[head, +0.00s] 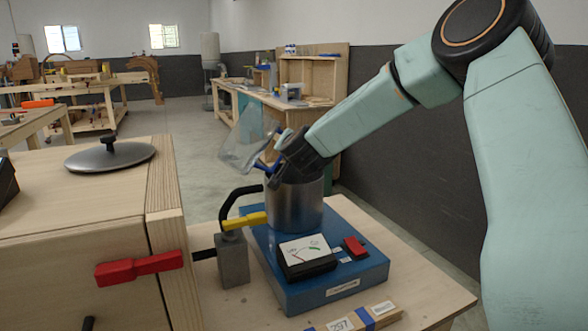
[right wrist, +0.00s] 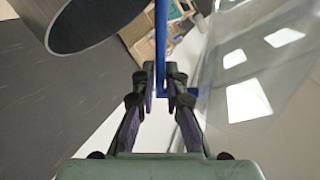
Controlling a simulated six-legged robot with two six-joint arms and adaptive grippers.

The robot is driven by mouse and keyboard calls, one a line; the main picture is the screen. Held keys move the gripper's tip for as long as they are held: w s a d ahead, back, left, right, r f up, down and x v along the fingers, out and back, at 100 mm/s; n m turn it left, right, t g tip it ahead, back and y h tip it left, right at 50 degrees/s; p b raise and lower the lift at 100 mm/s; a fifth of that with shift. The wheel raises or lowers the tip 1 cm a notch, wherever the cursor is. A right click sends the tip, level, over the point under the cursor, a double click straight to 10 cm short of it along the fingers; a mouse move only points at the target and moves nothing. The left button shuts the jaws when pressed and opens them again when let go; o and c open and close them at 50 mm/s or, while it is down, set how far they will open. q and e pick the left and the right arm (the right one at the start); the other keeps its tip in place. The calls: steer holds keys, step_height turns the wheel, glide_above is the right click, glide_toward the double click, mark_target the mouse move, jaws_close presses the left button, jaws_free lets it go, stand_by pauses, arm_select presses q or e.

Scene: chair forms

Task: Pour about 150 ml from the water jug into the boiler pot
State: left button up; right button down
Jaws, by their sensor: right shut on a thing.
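The water jug (head: 243,143) is clear with a blue handle. In the head view it hangs tilted, above and to the left of the boiler pot's opening. My right gripper (head: 275,170) is shut on the blue handle. In the right wrist view the fingers (right wrist: 161,88) close around the blue handle, with the clear jug wall (right wrist: 245,75) to the right. The boiler pot (head: 296,207) is a grey metal cylinder on a blue base (head: 335,272). Its dark round opening (right wrist: 85,25) shows at upper left of the wrist view. I cannot make out the water level or any stream. My left gripper is out of view.
A black pipe and yellow-handled valve (head: 245,222) stand beside the pot. The base carries a dial meter (head: 305,252) and red switch (head: 355,247). A wooden box (head: 80,200) at left has a dark lid (head: 110,156) on top and a red lever (head: 140,266).

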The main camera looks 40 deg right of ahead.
mark_target(257, 145)
steer(key=shift+a+r+n+h, duration=0.25)
steer(key=shift+a+n+h, duration=0.45)
steer(key=shift+n+h, duration=0.5)
steer(key=shift+a+r+n+h, duration=0.25)
steer(key=shift+a+n+h, duration=0.55)
steer(key=shift+n, duration=0.6)
steer(key=shift+d+r, duration=0.1)
steer(key=shift+d, duration=0.05)
stand_by(0.3)
